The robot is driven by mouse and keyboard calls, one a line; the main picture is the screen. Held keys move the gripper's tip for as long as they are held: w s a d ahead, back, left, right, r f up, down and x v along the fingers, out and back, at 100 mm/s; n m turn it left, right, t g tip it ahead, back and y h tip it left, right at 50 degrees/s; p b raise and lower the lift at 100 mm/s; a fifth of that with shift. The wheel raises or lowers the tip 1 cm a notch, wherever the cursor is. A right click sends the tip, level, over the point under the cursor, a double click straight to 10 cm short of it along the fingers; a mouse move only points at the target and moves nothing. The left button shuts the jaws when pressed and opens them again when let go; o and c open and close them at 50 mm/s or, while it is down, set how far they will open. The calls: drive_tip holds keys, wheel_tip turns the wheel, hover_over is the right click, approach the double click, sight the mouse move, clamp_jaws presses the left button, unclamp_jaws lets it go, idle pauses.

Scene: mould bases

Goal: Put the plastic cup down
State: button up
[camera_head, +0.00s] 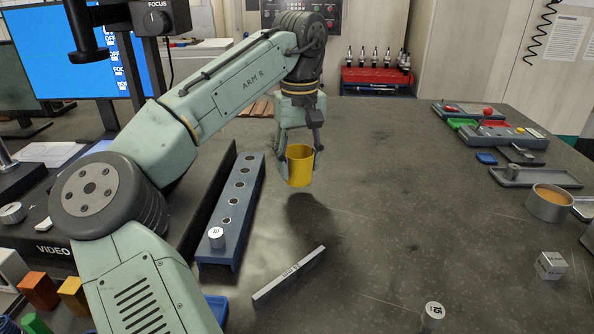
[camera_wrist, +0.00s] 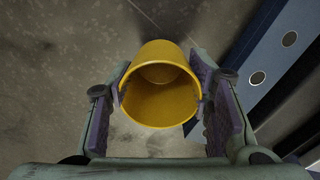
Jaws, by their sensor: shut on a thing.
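The plastic cup (camera_head: 300,167) is yellow and hangs between the fingers of my gripper (camera_head: 300,147) in the head view. My gripper is shut on it from both sides. In the wrist view the cup (camera_wrist: 160,82) sits between the two purple-lined finger pads of my gripper (camera_wrist: 162,95). Its open mouth faces the camera and its inside looks empty.
A blue block with a row of holes (camera_head: 233,205) lies left of the cup. A grey bar (camera_head: 289,275) lies in front. Metal weights (camera_head: 551,265) and a pan (camera_head: 549,203) stand at right, near trays (camera_head: 535,177). The table's middle right is clear.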

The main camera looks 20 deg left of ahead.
sight(299, 173)
drive_tip(key=shift+f, duration=1.5)
drive_tip(key=shift+f, duration=0.2)
drive_tip(key=o, duration=0.9)
wheel_tip(299, 173, up, 12)
drive_tip(key=shift+r, duration=0.25)
